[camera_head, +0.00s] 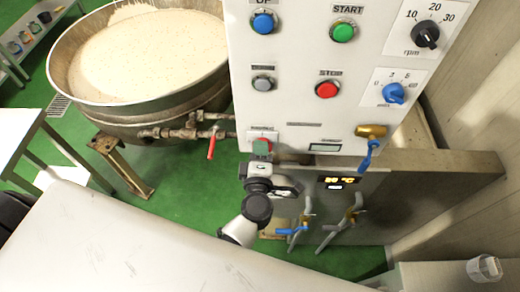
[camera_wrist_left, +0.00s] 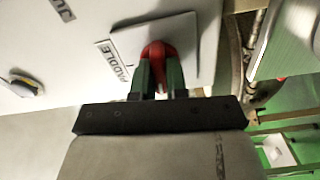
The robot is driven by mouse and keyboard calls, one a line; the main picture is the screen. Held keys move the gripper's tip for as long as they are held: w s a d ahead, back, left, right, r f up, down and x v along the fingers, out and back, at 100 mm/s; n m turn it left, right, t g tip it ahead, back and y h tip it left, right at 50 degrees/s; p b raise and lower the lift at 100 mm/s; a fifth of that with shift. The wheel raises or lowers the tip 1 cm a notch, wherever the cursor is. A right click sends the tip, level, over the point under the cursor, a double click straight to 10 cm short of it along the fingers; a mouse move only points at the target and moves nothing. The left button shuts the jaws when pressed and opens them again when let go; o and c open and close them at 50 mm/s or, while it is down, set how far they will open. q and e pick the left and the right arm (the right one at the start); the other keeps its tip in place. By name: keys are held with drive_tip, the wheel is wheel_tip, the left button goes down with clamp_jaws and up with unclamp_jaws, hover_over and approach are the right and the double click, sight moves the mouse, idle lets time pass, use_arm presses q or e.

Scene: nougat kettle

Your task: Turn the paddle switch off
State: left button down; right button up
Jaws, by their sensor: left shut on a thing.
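The paddle switch (camera_wrist_left: 155,50) is a red knob on a white square plate labelled PADDLE, in the upper middle of the left wrist view. My left gripper (camera_wrist_left: 158,78) has its green fingers shut on the red knob, one on each side. In the head view my left gripper (camera_head: 262,147) is at the lower left of the white control panel (camera_head: 290,55), just under the paddle label. There the fingers hide most of the knob, so its setting cannot be read. My right gripper is in neither view.
The panel also bears a blue button (camera_head: 263,22), a green start button (camera_head: 343,32), a red stop button (camera_head: 327,90) and a blue dial (camera_head: 393,93). A large kettle (camera_head: 150,120) of pale mass stands at left, with a red-handled valve (camera_head: 211,146) beside the panel.

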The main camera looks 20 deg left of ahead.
use_arm(q)
drive_tip(key=shift+f+n, duration=0.15)
drive_tip(key=shift+n, duration=0.45)
drive_tip(key=c, duration=1.1)
unclamp_jaws()
drive_tip(key=shift+c, duration=0.2)
drive_tip(key=shift+s, duration=0.15)
drive_tip(key=b+v, duration=0.3)
drive_tip(key=v, duration=0.7)
drive_tip(key=shift+s+b, duration=0.3)
drive_tip(key=shift+b, duration=0.05)
